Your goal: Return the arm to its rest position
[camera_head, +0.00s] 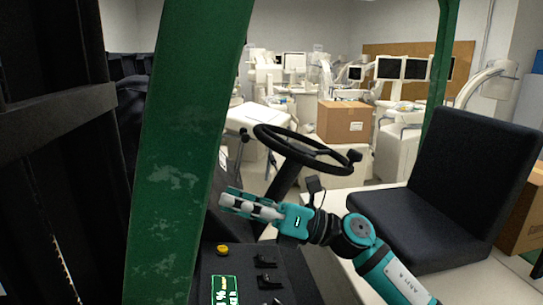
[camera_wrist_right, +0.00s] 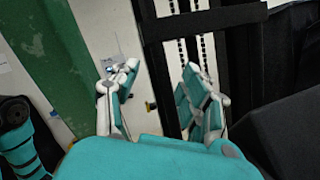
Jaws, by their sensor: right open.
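My right arm (camera_head: 385,275), teal and black, reaches in from the lower right in the head view. Its right gripper (camera_head: 232,203) is in front of the steering column, just right of the green post. The right wrist view shows both fingers of the right gripper (camera_wrist_right: 160,90) spread apart with nothing between them. My left gripper is not in either view.
A green post (camera_head: 185,150) stands close on the left. A black steering wheel (camera_head: 305,150) is above the gripper. A dark console (camera_head: 250,275) with a yellow button (camera_head: 222,249) and levers lies below. A black seat (camera_head: 450,200) is at the right.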

